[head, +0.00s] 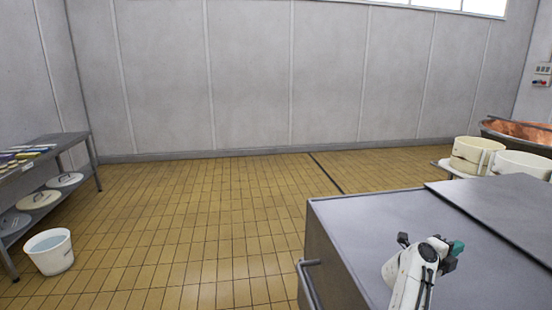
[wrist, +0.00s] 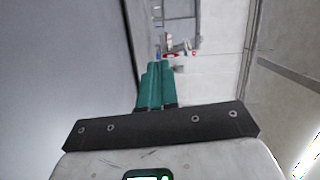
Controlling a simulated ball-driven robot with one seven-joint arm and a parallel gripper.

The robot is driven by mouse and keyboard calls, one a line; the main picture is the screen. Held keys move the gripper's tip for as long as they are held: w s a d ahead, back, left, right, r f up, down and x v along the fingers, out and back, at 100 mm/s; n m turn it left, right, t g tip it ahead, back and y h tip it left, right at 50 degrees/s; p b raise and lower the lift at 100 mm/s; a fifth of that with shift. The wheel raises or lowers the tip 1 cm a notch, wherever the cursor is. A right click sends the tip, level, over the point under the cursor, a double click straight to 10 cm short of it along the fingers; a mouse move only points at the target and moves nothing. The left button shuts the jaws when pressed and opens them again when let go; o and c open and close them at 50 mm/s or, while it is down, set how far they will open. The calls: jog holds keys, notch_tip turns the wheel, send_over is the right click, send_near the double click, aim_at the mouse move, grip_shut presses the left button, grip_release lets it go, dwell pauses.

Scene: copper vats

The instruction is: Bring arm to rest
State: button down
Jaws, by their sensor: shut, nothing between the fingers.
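My arm shows at the bottom right of the head view, in front of a grey metal cabinet. My gripper (head: 457,247) has teal fingertips and sits at the arm's end, over the cabinet's top in the picture. In the wrist view the teal fingers (wrist: 155,85) lie close together, shut with nothing between them. I cannot tell how far the gripper is from the cabinet's surface.
The grey metal cabinet (head: 365,225) fills the lower right. White tubs (head: 520,163) and a copper vat (head: 525,134) stand behind it. A grey shelf table (head: 75,150) and a white bucket (head: 48,252) are at left. The tiled floor (head: 215,215) between is clear.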

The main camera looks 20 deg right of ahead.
jog(key=w+a+r+n+t+y, duration=0.25)
jog(key=a+n+t, duration=0.25)
jog(key=n+t, duration=0.4)
jog(key=w+a+r+n+t+y, duration=0.1)
jog(key=w+a+r+n+t, duration=0.3)
jog(key=n+t, duration=0.45)
jog(key=a+f+n+y, duration=0.5)
jog(key=a+n+y, duration=0.1)
jog(key=a, duration=0.2)
jog(key=a+f+n+y, duration=0.5)
jog(key=a+n+y, duration=0.1)
jog(key=a, duration=0.1)
jog(key=s+a+f+n+g+y, duration=0.3)
jog(key=s+a+f+n+g, duration=0.2)
jog(key=s+a+f+g, duration=0.85)
jog(key=s+a, duration=0.1)
jog(key=s, duration=0.8)
jog(key=s+a+f+g+h, duration=0.1)
jog(key=s+a+f+g, duration=0.1)
jog(key=s, duration=0.9)
jog(key=shift+s+a+f+g, duration=0.25)
jog(key=shift+a+g, duration=0.05)
jog(key=shift+a, duration=0.1)
